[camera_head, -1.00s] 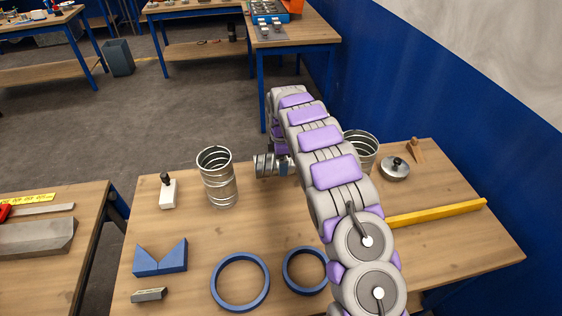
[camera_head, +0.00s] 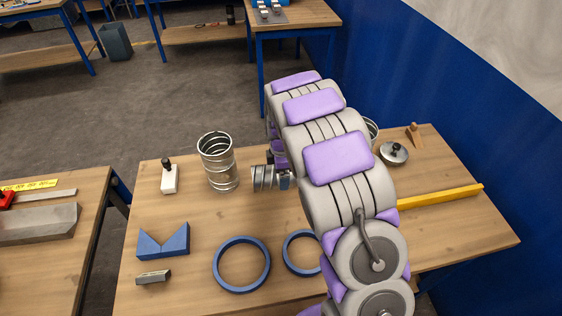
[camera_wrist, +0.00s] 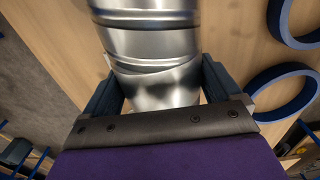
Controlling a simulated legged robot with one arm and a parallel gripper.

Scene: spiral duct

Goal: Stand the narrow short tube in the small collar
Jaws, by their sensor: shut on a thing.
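My gripper (camera_head: 285,179) is shut on a ribbed metal tube (camera_head: 262,178), which looks like the narrow short tube. The tube lies sideways, its free end pointing left, apparently above the table. In the wrist view the tube (camera_wrist: 152,48) sits between both fingers (camera_wrist: 160,84). The small collar is the smaller blue ring (camera_head: 289,240), flat on the table in front of the gripper, partly hidden by my arm. The larger blue ring (camera_head: 217,272) lies left of it. Both rings show partly at the right of the wrist view; nothing stands in them.
A wider metal tube (camera_head: 219,172) stands just left of the held tube. Another tube (camera_head: 372,127) is mostly hidden behind my arm. A blue V-block (camera_head: 163,243), a small metal block (camera_head: 153,277), a white block (camera_head: 169,180) and a yellow bar (camera_head: 440,196) lie around.

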